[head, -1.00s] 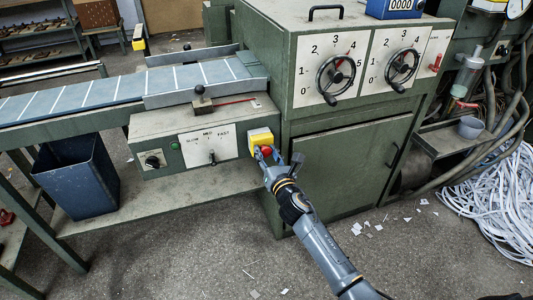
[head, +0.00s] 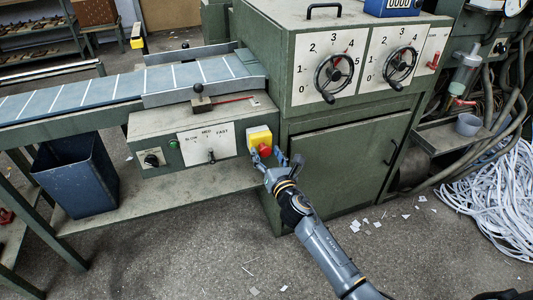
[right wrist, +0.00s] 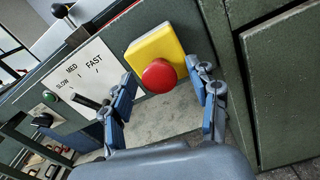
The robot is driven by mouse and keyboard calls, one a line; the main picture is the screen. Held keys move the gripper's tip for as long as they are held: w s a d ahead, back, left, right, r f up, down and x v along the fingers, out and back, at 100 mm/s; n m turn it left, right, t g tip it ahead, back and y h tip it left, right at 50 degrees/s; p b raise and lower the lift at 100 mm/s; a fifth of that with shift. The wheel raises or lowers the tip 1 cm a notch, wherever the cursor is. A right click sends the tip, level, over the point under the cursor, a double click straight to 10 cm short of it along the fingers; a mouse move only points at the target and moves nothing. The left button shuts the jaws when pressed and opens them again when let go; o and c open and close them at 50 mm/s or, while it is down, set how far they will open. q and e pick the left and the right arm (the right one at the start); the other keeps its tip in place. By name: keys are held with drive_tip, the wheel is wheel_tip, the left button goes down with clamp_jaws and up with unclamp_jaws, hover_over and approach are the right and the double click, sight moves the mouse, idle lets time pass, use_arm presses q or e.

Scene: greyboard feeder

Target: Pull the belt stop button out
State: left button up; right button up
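The belt stop button is a red mushroom head (head: 264,149) on a yellow box (head: 259,137) at the right end of the green control panel. In the right wrist view the red button (right wrist: 159,76) and its yellow box (right wrist: 153,47) show large. My right gripper (head: 275,160) is open just in front of the button. In the right wrist view its fingers (right wrist: 167,100) stand apart, one lower left and one right of the button, with a gap between them and the red head. My left gripper is in neither view.
The control panel (head: 150,125) carries a speed lever (head: 211,156), a black knob (head: 152,160) and a green button (head: 173,143). The green machine cabinet (head: 340,165) stands close on the right. A blue bin (head: 80,180) sits left. Floor in front is open, with paper scraps.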

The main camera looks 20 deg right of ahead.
drive_tip(key=s, duration=1.2)
drive_tip(key=shift+d, duration=0.2)
